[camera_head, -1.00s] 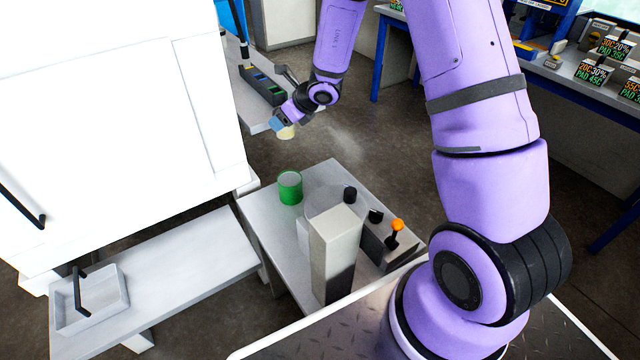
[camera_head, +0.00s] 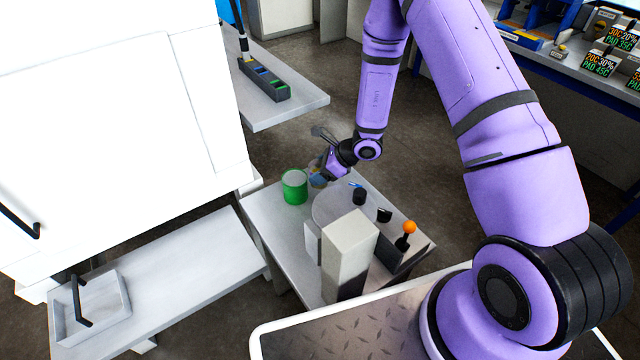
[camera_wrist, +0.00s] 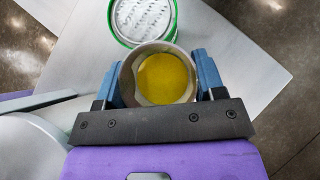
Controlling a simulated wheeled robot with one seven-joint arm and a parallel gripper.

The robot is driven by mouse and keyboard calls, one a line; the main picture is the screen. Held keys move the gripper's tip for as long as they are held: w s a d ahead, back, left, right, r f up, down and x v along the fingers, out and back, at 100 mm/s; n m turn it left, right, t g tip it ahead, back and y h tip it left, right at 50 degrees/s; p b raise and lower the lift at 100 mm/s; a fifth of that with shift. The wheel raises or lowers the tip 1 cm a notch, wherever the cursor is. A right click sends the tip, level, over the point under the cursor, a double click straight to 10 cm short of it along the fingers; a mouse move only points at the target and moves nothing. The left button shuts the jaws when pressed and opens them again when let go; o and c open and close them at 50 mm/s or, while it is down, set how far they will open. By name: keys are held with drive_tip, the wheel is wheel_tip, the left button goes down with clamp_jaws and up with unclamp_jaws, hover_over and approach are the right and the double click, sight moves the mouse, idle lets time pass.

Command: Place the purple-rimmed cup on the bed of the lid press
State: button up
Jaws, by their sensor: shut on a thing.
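My gripper (camera_wrist: 160,85) is shut on a cup (camera_wrist: 132,80), its blue fingers on either side. The cup has a pale rim and yellow contents; I cannot make out purple on it. In the head view my gripper (camera_head: 322,172) holds the small, blurred cup near the far edge of the press table, just right of the green can. The lid press (camera_head: 348,240) has a pale column, a round grey plate (camera_head: 330,208) and an orange-knobbed lever (camera_head: 409,230). The column and plate hide much of its bed. The wrist view shows a round grey plate (camera_wrist: 28,145) at left.
A green can (camera_head: 294,188) stands on the press table (camera_head: 262,212), close to the cup; its lid (camera_wrist: 143,15) shows in the wrist view. A large white cabinet (camera_head: 120,110) stands left. A low bench (camera_head: 190,265) carries a shallow tray (camera_head: 115,320).

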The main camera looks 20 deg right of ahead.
drive_tip(key=shift+f, duration=2.7)
drive_tip(key=shift+f, duration=0.1)
drive_tip(key=o, duration=1)
